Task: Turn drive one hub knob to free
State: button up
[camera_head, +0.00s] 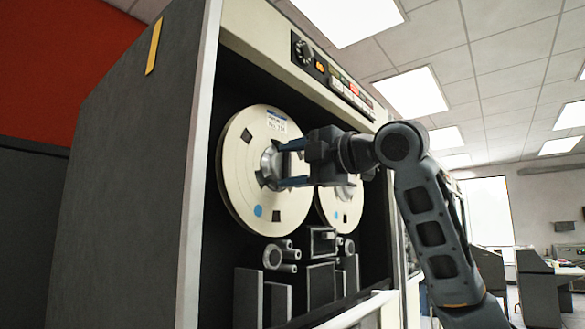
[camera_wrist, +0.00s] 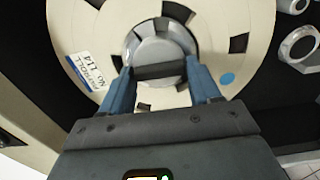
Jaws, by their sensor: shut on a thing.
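The tape drive (camera_head: 200,190) stands in front of me with two cream reels. The left reel (camera_head: 236,168) carries a payroll label and a blue dot. Its round silver hub knob (camera_head: 268,165), with a dark bar across its face, also shows in the wrist view (camera_wrist: 158,52). My gripper (camera_head: 283,163) reaches in from the right, its blue fingers on opposite sides of the knob and shut on it. In the wrist view the fingertips sit at the knob's left and right edges. The second reel (camera_head: 328,212) is partly hidden behind my gripper.
A control panel (camera_head: 332,75) with a dial and lit buttons runs above the reels. Tape guides and rollers (camera_head: 282,252) sit below them. The cabinet's pale frame edge (camera_head: 196,180) stands to the left. Desks (camera_head: 540,285) and a bright window lie far right.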

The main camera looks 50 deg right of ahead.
jog(key=shift+f, duration=0.1)
dwell(0.5)
jog(key=o, duration=1)
jog(key=shift+c, duration=0.2)
jog(key=shift+s, duration=0.1)
jog(key=s+b, duration=0.1)
jog(key=s, duration=0.6)
jog(key=shift+s, duration=0.3)
jog(key=shift+d, duration=0.1)
